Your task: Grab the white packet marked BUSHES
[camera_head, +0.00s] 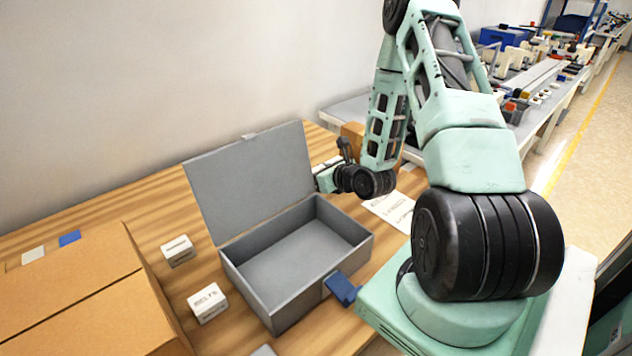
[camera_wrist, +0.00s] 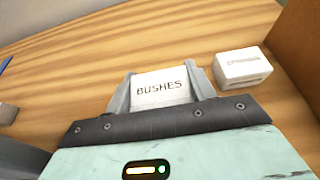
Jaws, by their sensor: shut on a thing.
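The white packet marked BUSHES (camera_wrist: 160,88) is between the two grey fingers of my gripper (camera_wrist: 162,97) in the wrist view. The fingers are shut on its sides and its printed face is up towards the camera. In the head view my gripper (camera_head: 337,166) is behind the right end of the open grey box, and the packet is mostly hidden there. I cannot tell whether the packet touches the table or is slightly raised.
Another white packet (camera_wrist: 242,67) lies right of my gripper, beside a brown carton (camera_wrist: 298,45). The open grey box (camera_head: 300,255) with raised lid (camera_head: 255,180) stands mid-table. White packets (camera_head: 208,302) (camera_head: 177,250) and a large carton (camera_head: 80,290) are at left.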

